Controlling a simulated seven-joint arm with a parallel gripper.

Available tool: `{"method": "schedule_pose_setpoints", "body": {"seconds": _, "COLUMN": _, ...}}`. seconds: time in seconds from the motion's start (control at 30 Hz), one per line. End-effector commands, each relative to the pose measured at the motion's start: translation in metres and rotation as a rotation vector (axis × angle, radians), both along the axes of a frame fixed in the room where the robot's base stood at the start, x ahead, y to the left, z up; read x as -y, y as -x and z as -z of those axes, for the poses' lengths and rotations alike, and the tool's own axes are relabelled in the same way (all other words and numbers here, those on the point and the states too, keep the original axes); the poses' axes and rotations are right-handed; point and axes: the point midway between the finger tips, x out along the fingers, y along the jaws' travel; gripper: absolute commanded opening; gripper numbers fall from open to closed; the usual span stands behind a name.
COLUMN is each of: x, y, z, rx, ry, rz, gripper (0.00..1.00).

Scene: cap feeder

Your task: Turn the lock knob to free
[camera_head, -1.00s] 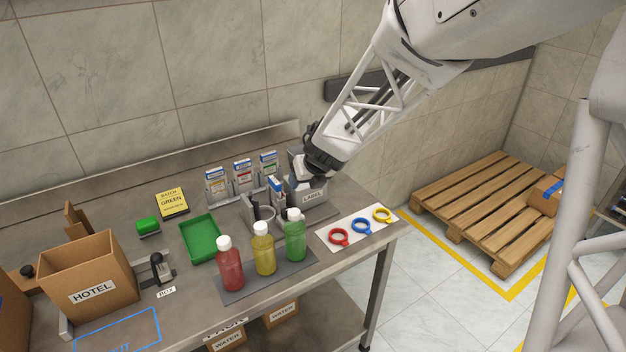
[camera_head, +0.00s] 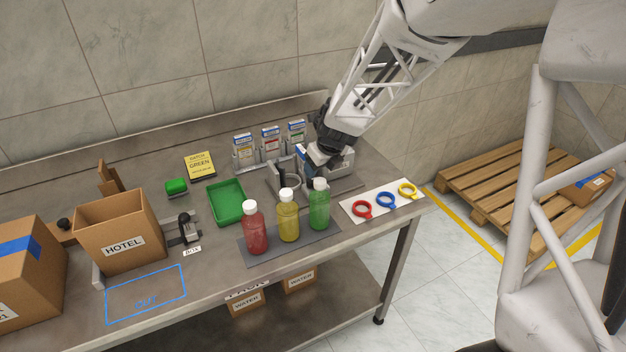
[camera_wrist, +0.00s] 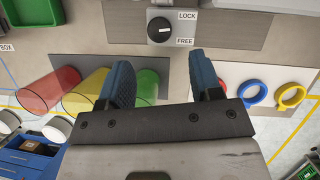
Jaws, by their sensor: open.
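The lock knob (camera_wrist: 160,30) is a dark round dial with a short white mark, on a pale plate in the wrist view. The LOCK label (camera_wrist: 187,15) is at its upper right and the FREE label (camera_wrist: 184,42) at its lower right. The mark points roughly rightward; I cannot tell its exact setting. In the head view my gripper (camera_head: 314,166) is at the grey feeder (camera_head: 343,163), and the knob is hidden there.
Red (camera_head: 255,232), yellow (camera_head: 288,222) and green (camera_head: 319,210) bottles stand on a dark mat in front of the feeder. Red (camera_head: 362,209), blue (camera_head: 385,200) and yellow (camera_head: 407,190) rings lie to the right. A green tray (camera_head: 225,220) is on the left.

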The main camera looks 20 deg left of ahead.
Motion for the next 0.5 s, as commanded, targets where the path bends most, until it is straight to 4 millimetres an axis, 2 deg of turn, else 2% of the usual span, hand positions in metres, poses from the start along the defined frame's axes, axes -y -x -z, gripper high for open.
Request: {"method": "schedule_pose_setpoints", "body": {"seconds": 0.5, "x": -0.014, "y": -0.009, "z": 0.040, "rx": -0.001, "ry": 0.001, "rz": 0.001, "gripper": 0.59}}
